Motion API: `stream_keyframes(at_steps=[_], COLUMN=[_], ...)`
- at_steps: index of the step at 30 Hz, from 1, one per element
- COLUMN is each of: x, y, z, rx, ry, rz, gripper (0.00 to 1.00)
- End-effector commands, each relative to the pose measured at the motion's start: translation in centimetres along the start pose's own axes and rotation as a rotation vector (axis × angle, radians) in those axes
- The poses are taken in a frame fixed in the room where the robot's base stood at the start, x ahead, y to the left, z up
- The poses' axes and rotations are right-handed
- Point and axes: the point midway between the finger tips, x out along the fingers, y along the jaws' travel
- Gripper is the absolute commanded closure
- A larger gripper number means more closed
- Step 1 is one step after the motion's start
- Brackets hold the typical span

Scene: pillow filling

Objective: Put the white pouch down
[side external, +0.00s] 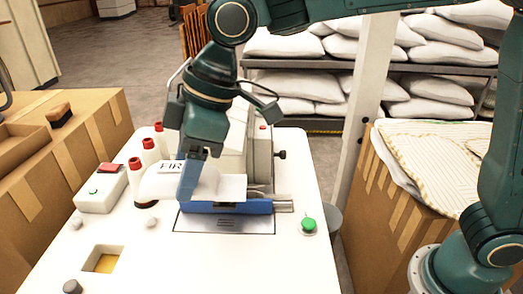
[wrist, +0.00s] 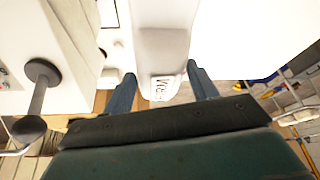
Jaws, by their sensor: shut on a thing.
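The white pouch (side external: 160,184) with dark printed letters is at my gripper (side external: 189,180), above the white table beside the blue-fronted machine. My gripper is shut on the pouch. A finger covers part of the pouch in the side view. I cannot tell whether the pouch's underside touches anything.
The white table (side external: 140,250) holds a blue clamp bar (side external: 225,208), red-capped bottles (side external: 136,163), a green button (side external: 308,225) and a grey box (side external: 101,190). A square opening (side external: 103,260) lies at front left. Cardboard boxes (side external: 398,215) flank the table. Pillows fill the rear rack.

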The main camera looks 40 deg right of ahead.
Motion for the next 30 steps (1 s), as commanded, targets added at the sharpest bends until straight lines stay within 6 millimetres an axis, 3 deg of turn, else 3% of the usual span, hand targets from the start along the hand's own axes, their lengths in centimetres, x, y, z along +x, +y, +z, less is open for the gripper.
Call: stream_keyframes(at_steps=[17, 22, 30], x=[-6.2, -7.6, -8.5], y=[1.6, 3.5, 8.2], z=[11.5, 15.0, 18.0], rx=[0.364, 0.538, 0.748], ry=[0.002, 0.001, -0.002], rz=[0.152, 0.223, 0.308], gripper=[0.67, 0.67, 0.68])
